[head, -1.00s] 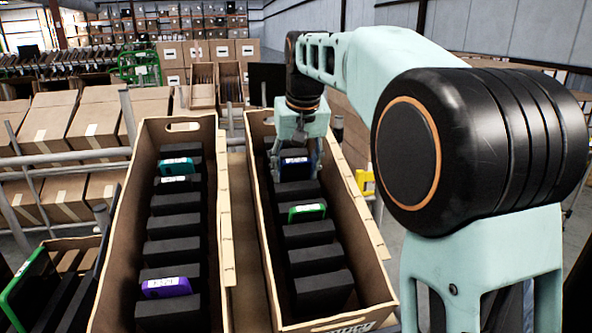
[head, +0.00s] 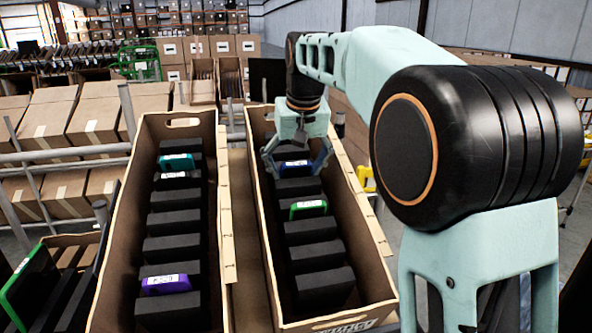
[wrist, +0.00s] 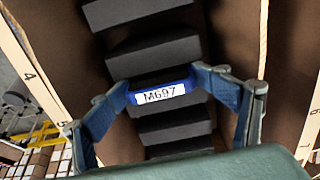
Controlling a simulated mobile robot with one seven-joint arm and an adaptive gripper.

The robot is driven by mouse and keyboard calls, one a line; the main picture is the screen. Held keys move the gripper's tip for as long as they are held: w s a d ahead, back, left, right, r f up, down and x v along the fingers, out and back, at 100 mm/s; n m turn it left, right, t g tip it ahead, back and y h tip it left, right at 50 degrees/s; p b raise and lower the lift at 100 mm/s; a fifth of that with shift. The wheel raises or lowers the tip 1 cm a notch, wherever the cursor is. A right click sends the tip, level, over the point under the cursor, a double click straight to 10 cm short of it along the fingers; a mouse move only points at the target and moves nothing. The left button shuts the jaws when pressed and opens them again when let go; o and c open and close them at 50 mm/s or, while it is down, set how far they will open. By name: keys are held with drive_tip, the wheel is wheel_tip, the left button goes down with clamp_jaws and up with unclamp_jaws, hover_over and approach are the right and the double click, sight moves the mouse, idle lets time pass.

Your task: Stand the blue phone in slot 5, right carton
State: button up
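The blue phone (head: 295,163) stands in a slot between black foam blocks in the right carton (head: 382,240). In the wrist view the blue phone (wrist: 160,95) shows its top edge with a white label reading M697. Its lower part is hidden in the slot. Numbers are printed on the carton rims, but I cannot tell for sure which slot the phone is in.
A green phone (head: 308,208) stands nearer in the right carton. Carton walls rise close on both sides of my gripper.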

drive_tip(key=shift+s+f, duration=0.1)
drive_tip(key=shift+f, duration=0.05)
drive_tip(key=v, duration=1.2)
drive_tip(key=shift+r, duration=0.25)
drive_tip(key=p+v, duration=0.5)
drive_tip(key=v, duration=0.1)
drive_tip(key=shift+r+p, duration=0.3)
drive_tip(key=shift+r, duration=0.1)
